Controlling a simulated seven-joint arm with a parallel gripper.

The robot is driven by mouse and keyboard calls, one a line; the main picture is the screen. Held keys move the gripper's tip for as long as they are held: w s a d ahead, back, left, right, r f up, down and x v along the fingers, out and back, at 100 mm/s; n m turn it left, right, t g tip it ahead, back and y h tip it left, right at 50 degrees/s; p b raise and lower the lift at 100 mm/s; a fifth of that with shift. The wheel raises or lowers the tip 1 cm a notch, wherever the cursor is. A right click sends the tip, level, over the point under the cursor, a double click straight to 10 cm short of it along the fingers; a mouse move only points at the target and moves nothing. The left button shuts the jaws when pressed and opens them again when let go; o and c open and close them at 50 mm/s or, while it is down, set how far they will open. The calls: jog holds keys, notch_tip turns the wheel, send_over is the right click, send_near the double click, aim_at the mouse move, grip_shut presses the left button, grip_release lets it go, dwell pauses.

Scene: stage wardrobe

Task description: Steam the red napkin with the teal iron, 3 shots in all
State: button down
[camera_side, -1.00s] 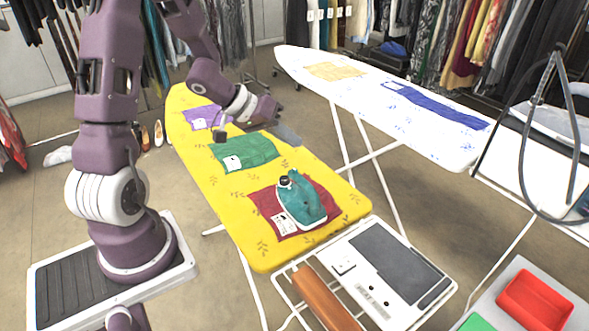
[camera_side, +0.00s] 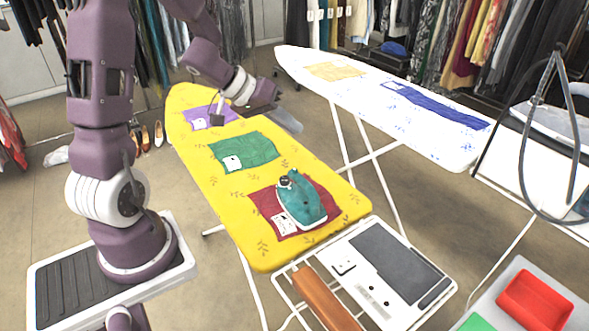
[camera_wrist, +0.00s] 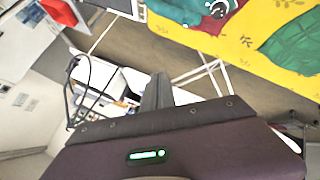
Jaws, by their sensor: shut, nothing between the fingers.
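The teal iron (camera_side: 309,203) stands on the red napkin (camera_side: 267,203) near the front end of the yellow ironing board (camera_side: 256,255). The napkin shows around it, with a white tag at its front left; part is hidden under the iron. In the wrist view the iron (camera_wrist: 191,10) is cut off by the top edge. My gripper (camera_side: 293,126) is shut and empty. It is in the air beyond and above the green napkin, apart from the iron. Its fingers (camera_wrist: 157,92) also show in the wrist view.
A green napkin (camera_side: 256,150) and a purple napkin (camera_side: 192,117) lie farther along the yellow board. A white board (camera_side: 437,139) with yellow and blue cloths stands behind. An iron rest (camera_side: 388,268) adjoins the yellow board's front end. A red tray (camera_side: 535,299) is front right.

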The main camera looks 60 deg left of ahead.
jog(key=shift+f, duration=4.35)
jog(key=shift+f, duration=0.15)
jog(key=shift+f, duration=0.3)
jog(key=shift+f, duration=0.45)
jog(key=shift+r, duration=0.9)
jog(key=shift+r, duration=0.1)
jog(key=shift+r, duration=2.4)
